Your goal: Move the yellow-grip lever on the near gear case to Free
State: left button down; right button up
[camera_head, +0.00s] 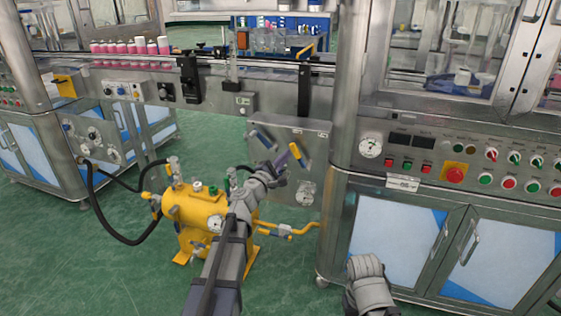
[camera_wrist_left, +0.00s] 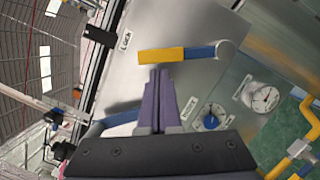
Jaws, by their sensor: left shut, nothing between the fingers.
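The grey gear case panel (camera_head: 319,141) stands beyond the yellow tank. Its yellow-grip lever (camera_wrist_left: 160,55) shows in the left wrist view, with a blue shaft running to a round hub at the right. The grip end points toward the LOCK label (camera_wrist_left: 125,41). My left gripper (camera_wrist_left: 159,72) is shut and empty, its purple fingertips right beside the grip's lower edge in that view. I cannot tell whether they touch. In the head view the left gripper (camera_head: 297,151) overlaps this lever and partly hides it. My right gripper's fingers are out of frame.
The yellow tank (camera_head: 196,210) with hoses stands below my left arm. A steel control cabinet (camera_head: 345,170) borders the right.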

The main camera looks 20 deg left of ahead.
pick_arm(q)
jog(key=shift+d+r, duration=0.1)
dwell(0.4)
jog(key=shift+d+r+m+p, duration=0.15)
jog(key=shift+m+p, duration=0.25)
